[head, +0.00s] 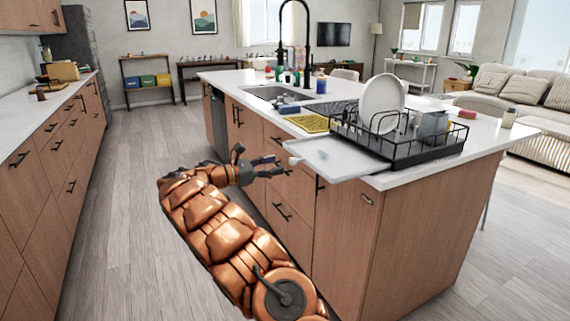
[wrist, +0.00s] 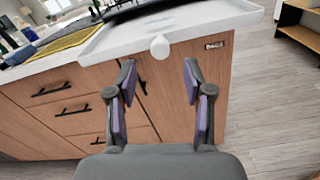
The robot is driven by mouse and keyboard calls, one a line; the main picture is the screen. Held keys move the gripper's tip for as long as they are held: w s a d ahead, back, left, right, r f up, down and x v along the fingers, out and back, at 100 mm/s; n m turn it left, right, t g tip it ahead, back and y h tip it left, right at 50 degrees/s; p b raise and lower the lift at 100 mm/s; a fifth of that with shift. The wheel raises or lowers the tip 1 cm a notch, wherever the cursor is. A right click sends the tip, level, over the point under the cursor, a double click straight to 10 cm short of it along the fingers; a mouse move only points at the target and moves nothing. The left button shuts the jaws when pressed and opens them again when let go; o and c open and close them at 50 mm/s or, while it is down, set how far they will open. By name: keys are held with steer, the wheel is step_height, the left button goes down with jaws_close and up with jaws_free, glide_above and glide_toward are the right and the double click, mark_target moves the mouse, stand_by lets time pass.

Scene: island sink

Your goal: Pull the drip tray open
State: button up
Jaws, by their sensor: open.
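The drip tray (head: 335,157) is a pale grey-white flat tray under the black dish rack (head: 400,140). Its front part sticks out past the island counter's edge. In the wrist view, the tray (wrist: 215,22) has a rounded white knob (wrist: 160,47) on its front edge. My gripper (head: 277,167) is at the left of the tray's front edge in the head view, close to the knob. In the wrist view, my gripper (wrist: 160,72) is open and empty, with the knob just beyond and between the fingertips. I see no contact with the knob.
A white plate (head: 382,103) stands in the rack. A yellow cloth (head: 308,123) lies beside the sink (head: 275,94). Below the counter are wooden drawers with black handles (head: 283,212). The aisle floor (head: 130,190) is clear.

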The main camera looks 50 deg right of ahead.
steer(key=v, duration=0.5)
steer(key=shift+w+a, duration=0.15)
steer(key=shift+a, duration=0.2)
steer(key=s+a+m+y, duration=0.3)
steer(key=s+a, duration=0.1)
steer(key=s, duration=0.5)
steer(key=s+a+m+y, duration=0.3)
steer(key=s+a, duration=0.1)
steer(key=s, duration=0.5)
steer(key=s+a+f+m+t+y, duration=0.15)
steer(key=s+a+f+y, duration=0.25)
steer(key=s+a, duration=0.5)
steer(key=s+a+f+m+t+y, duration=0.1)
steer(key=s+a+f+m+y, duration=0.2)
steer(key=s+a, duration=0.6)
steer(key=s+a+f+m+t+y, duration=0.1)
steer(key=s+a+f+y, duration=0.35)
steer(key=a, duration=0.75)
steer(key=s+p+v, duration=0.2)
steer(key=p+v, duration=0.6)
steer(key=s+r+p+v, duration=0.1)
steer(key=s+p+v, duration=0.1)
steer(key=p+v, duration=0.7)
steer(key=shift+s+a+t, duration=0.3)
steer(key=shift+a+t, duration=0.15)
steer(key=shift+a, duration=0.15)
steer(key=shift+h, duration=0.25)
